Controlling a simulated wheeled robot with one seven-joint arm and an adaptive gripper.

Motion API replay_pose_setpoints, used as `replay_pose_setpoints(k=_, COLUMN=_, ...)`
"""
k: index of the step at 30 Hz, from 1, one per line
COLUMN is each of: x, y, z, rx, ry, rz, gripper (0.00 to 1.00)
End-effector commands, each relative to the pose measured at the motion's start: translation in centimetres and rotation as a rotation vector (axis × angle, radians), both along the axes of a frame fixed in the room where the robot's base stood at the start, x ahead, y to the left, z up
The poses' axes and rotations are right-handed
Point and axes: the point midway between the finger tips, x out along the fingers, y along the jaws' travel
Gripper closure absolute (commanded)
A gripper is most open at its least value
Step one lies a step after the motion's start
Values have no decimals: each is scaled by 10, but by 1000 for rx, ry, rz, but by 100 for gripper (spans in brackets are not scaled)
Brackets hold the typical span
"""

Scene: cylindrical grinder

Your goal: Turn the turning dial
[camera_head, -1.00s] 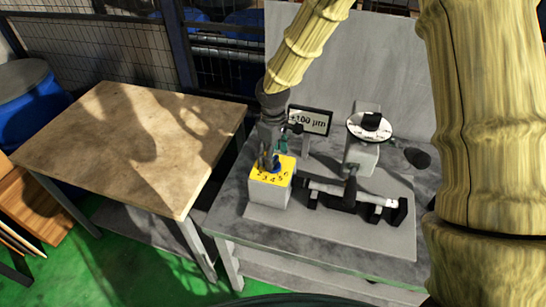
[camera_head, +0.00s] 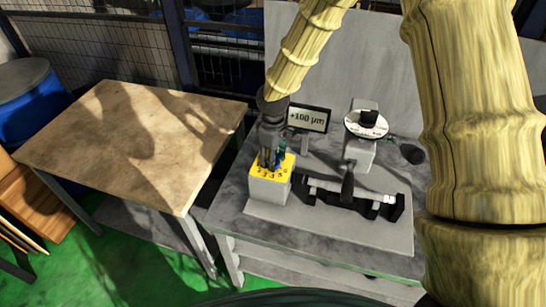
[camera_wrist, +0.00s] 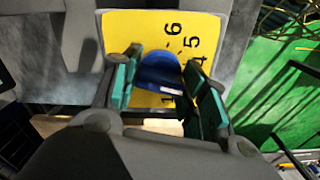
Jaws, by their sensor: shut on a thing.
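The turning dial is a blue knob (camera_wrist: 160,72) on a yellow face with black numbers. The yellow face (camera_head: 256,171) tops a light grey box on the grey bench. In the wrist view, my gripper (camera_wrist: 165,92) has a teal-padded finger on each side of the blue knob and is shut on it. In the head view, my gripper (camera_head: 272,160) reaches down onto the yellow face and largely hides the knob. The number that the knob points to cannot be read clearly.
A small display (camera_head: 308,118) behind the dial box reads +100 µm. A grey machine with a round white scale (camera_head: 366,125) and a dark cylindrical fixture (camera_head: 350,196) stand to the right. A wooden-topped table (camera_head: 130,140) on the left is bare.

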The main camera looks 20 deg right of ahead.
Motion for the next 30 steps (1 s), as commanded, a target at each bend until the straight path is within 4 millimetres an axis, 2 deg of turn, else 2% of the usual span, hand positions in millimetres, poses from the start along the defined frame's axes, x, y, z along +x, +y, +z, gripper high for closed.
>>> replay_pose_setpoints(k=10, x=0, y=-1, z=1, rx=-1, ry=-1, rz=66, gripper=81)
replay_pose_setpoints(k=30, x=1, y=-2, z=1, rx=-1, ry=1, rz=467, gripper=81)
